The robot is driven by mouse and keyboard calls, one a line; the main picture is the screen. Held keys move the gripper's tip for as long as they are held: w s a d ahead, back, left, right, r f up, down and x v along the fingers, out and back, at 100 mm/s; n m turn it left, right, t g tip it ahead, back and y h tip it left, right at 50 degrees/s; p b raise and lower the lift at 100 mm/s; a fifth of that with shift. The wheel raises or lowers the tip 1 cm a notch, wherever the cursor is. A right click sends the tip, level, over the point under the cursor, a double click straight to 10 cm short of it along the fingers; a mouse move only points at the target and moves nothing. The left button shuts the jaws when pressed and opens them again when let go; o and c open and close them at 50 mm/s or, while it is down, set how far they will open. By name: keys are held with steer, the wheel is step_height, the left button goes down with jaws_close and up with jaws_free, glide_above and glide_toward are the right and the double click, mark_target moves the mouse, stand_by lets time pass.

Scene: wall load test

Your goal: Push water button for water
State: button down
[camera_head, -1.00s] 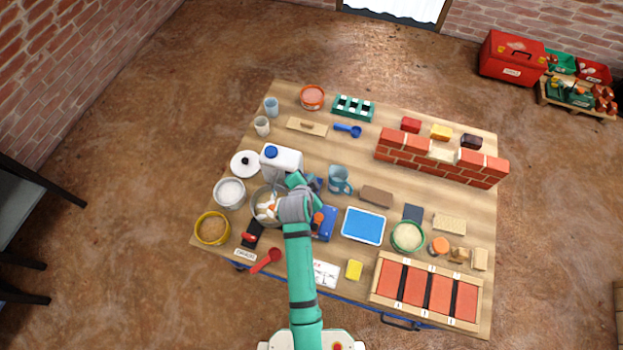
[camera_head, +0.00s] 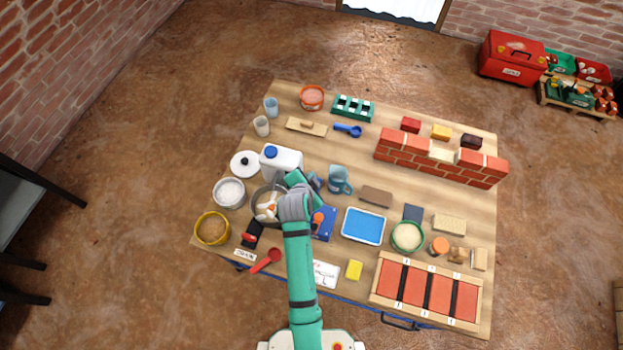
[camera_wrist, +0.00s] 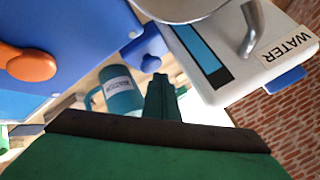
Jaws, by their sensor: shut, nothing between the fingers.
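The white water dispenser (camera_head: 283,162) with a blue cap stands at the left middle of the table. In the wrist view the dispenser (camera_wrist: 215,75) fills the upper right, with its WATER label, a blue level strip and a curved metal spout (camera_wrist: 251,30). A blue tab (camera_wrist: 286,79) shows at its right edge and a blue block (camera_wrist: 145,48) shows left of it; I cannot tell which is the button. My gripper (camera_wrist: 161,92) is shut and empty, its fingers just below the dispenser in the picture. Contact cannot be made out. The head view hides the fingertips behind my arm.
A teal mug (camera_head: 338,180) stands right of my gripper. A blue box (camera_head: 326,224) with an orange knob is close by my wrist, and a metal bowl (camera_head: 258,205) lies to its left. A brick wall (camera_head: 440,160) stands at the back right. The table is crowded.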

steer(key=shift+r, duration=0.25)
steer(key=shift+w+r, duration=0.15)
steer(key=shift+r, duration=2.1)
steer(key=shift+a+r, duration=0.1)
steer(key=shift+r, duration=0.15)
steer(key=shift+d, duration=0.2)
steer(key=shift+s+a, duration=0.1)
steer(key=shift+s, duration=0.1)
